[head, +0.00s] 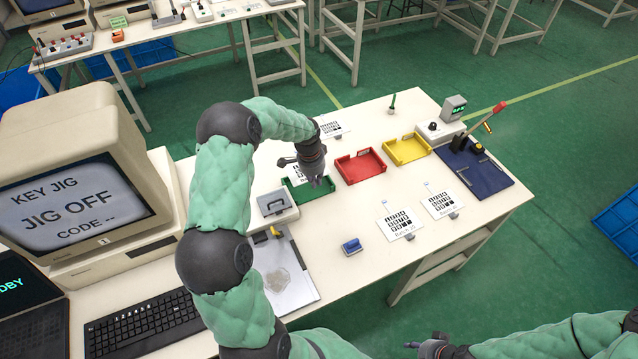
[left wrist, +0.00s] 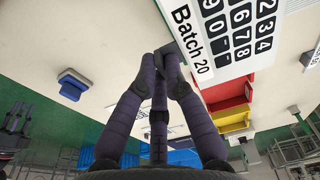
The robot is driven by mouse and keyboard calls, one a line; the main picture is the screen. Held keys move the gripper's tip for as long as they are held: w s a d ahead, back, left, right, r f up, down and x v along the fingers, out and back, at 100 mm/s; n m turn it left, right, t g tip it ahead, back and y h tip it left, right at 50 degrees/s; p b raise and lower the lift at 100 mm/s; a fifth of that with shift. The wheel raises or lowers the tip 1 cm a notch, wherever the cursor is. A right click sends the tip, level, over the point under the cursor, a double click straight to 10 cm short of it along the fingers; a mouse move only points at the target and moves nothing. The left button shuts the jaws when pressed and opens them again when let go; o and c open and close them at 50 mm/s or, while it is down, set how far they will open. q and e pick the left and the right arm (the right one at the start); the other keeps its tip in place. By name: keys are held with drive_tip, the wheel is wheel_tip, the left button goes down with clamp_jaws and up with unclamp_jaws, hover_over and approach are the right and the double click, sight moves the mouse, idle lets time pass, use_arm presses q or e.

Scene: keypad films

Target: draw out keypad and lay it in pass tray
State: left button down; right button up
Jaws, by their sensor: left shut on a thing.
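My left gripper (head: 318,183) is shut on a white keypad film (head: 298,172) with black keys. The film is mostly hidden behind the gripper in the head view, over the green tray (head: 322,190). In the left wrist view the film (left wrist: 240,32) is large, marked "Batch 20", and the fingertips (left wrist: 167,55) meet at its label end. I cannot tell whether the film touches the tray. My right gripper (head: 432,347) shows only in part at the bottom edge of the head view; its jaws are unclear.
A red tray (head: 346,174) and a yellow tray (head: 424,157) stand right of the green one. Two more keypad films (head: 397,221) lie nearer the front edge. A blue block (head: 351,246), a grey-topped box (head: 272,203) and a blue-based lever press (head: 478,178) also stand on the table.

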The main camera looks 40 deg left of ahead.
sight(317, 201)
use_arm(q)
drive_tip(key=shift+f, duration=0.1)
drive_tip(key=shift+f+b, duration=2.45)
drive_tip(key=shift+f, duration=1.55)
drive_tip(key=shift+f, duration=0.35)
drive_tip(key=c, duration=1.3)
unclamp_jaws()
drive_tip(key=shift+o, duration=0.2)
drive_tip(key=shift+r, duration=0.1)
wheel_tip(317, 201, up, 12)
drive_tip(key=s, duration=0.1)
drive_tip(key=shift+s+a, duration=0.2)
drive_tip(key=shift+a, duration=0.05)
